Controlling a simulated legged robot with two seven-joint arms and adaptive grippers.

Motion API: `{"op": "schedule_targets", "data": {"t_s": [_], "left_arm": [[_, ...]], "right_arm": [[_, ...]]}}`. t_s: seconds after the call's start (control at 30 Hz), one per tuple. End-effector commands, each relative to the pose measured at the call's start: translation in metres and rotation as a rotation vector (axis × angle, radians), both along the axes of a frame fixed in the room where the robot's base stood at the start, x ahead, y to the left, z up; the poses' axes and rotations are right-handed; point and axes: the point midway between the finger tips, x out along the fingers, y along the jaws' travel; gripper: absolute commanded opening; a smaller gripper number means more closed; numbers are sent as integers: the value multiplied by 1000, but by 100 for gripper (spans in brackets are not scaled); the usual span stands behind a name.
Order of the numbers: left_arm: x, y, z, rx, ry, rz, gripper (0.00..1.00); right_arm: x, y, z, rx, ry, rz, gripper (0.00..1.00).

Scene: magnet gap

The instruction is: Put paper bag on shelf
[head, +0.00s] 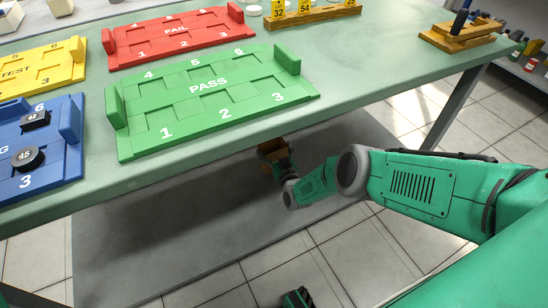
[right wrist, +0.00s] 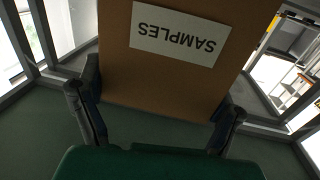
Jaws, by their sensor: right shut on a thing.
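The paper bag (head: 273,151) is brown and shows small in the head view, low beyond the front edge of the table, partly hidden by the tabletop. In the right wrist view the bag (right wrist: 170,85) fills the upper middle, with a white label reading SAMPLES upside down. My right gripper (right wrist: 155,115) is shut on the bag, one finger at each side. In the head view this gripper (head: 283,168) is small and dark at the end of my green arm. My left gripper is not clearly seen. I cannot identify the target shelf for certain.
The green table (head: 350,70) carries a green PASS tray (head: 215,125), a red FAIL tray (head: 110,45), a yellow tray (head: 75,75) and a blue tray (head: 70,165). A surface with bottles (head: 531,64) stands at the far right. Below is a grey mat (head: 180,225) on tiled floor.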

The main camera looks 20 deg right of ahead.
Motion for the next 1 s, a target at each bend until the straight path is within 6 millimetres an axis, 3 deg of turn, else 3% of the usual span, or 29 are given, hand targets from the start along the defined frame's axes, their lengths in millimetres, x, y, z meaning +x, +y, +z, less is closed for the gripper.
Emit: {"op": "schedule_targets", "data": {"t_s": [0.03,0.1,0.37,0.4,0.77,1.0], "left_arm": [[0,0,-12,0,0,0,100],[0,0,-19,0,1,0,100],[0,0,-18,0,0,0,100],[0,0,-18,0,0,0,100],[0,0,-15,0,1,0,100],[0,0,12,0,1,0,100]], "right_arm": [[0,0,-13,0,-1,0,45],[0,0,-20,1,-1,0,45],[0,0,-20,0,0,0,45],[0,0,-21,0,2,0,100],[-5,1,-20,0,2,0,100],[-45,4,-17,1,6,0,100]]}}
